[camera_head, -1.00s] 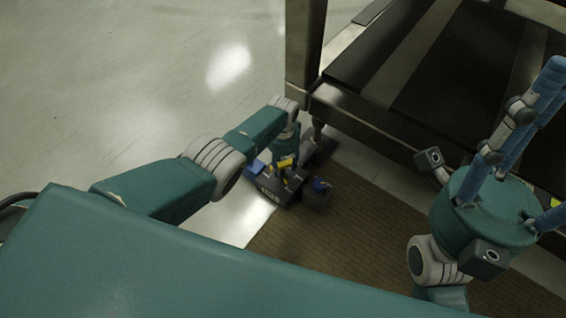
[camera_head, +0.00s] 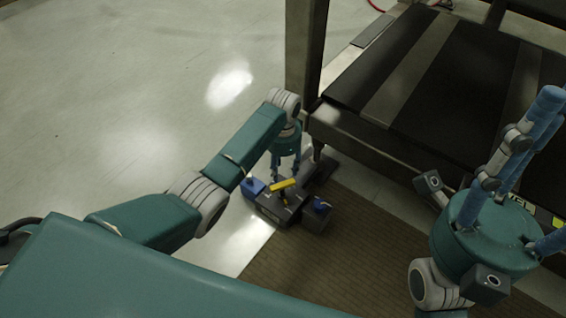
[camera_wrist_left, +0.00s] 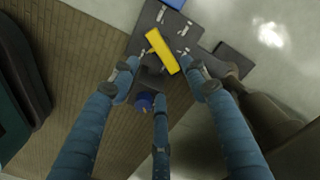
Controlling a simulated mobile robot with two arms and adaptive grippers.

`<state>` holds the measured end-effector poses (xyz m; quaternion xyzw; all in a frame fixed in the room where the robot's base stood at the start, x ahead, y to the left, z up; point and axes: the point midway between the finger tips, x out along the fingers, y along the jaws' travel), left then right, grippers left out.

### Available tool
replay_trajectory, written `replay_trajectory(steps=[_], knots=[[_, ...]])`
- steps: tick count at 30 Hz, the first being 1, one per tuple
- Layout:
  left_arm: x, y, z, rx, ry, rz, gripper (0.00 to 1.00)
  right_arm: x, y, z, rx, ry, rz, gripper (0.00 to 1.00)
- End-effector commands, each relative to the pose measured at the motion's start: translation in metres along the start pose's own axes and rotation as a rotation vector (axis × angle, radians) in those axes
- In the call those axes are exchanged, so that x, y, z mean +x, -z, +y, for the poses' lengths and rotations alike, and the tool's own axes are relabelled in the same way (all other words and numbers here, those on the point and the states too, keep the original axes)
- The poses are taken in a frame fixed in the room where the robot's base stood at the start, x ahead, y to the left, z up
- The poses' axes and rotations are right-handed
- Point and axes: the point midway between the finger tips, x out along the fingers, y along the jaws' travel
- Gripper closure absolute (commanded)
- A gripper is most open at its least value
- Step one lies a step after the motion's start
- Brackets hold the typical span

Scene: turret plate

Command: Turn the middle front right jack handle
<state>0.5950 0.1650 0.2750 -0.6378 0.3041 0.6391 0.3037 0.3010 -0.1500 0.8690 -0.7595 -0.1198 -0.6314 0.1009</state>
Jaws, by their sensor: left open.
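The yellow jack handle (camera_head: 283,184) sits on a dark grey jack unit (camera_head: 268,209) on the floor beside the table leg. It also shows in the left wrist view as a yellow bar (camera_wrist_left: 162,51) on a dark post. My left gripper (camera_head: 277,178) points down just above the handle. In the left wrist view its blue fingers (camera_wrist_left: 160,85) are spread open, with the handle between and beyond the tips. Whether a finger touches it I cannot tell. My right gripper (camera_head: 520,185) is at the right, its fingers spread upward and apart, empty.
Blue knobs (camera_head: 321,206) flank the handle on the unit. The dark table frame (camera_head: 350,135) and its metal post (camera_head: 303,60) stand close behind it. A brown ribbed mat (camera_head: 350,255) lies to the right. Pale floor (camera_head: 150,90) is clear at the left.

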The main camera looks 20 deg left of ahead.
Motion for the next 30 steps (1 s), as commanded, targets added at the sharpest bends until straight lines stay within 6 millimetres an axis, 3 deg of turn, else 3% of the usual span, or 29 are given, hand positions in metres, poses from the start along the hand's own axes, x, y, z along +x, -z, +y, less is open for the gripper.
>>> replay_trajectory(steps=[3,10,25,30], knots=[[-0.015,0.0,0.0,0.0,0.0,0.0,0.54,0.0,0.0,0.0,0.0,0.0,0.0,0.48],[-0.025,-0.001,0.0,-0.001,-0.001,-0.001,0.54,0.0,0.0,0.0,0.0,0.0,0.0,0.48],[-0.024,-0.001,0.002,-0.002,-0.002,0.0,0.54,0.001,0.0,0.0,0.0,-0.001,0.001,0.48],[-0.003,-0.014,0.026,-0.045,0.001,0.025,0.54,0.0,0.0,0.0,0.0,-0.001,0.0,0.48]])
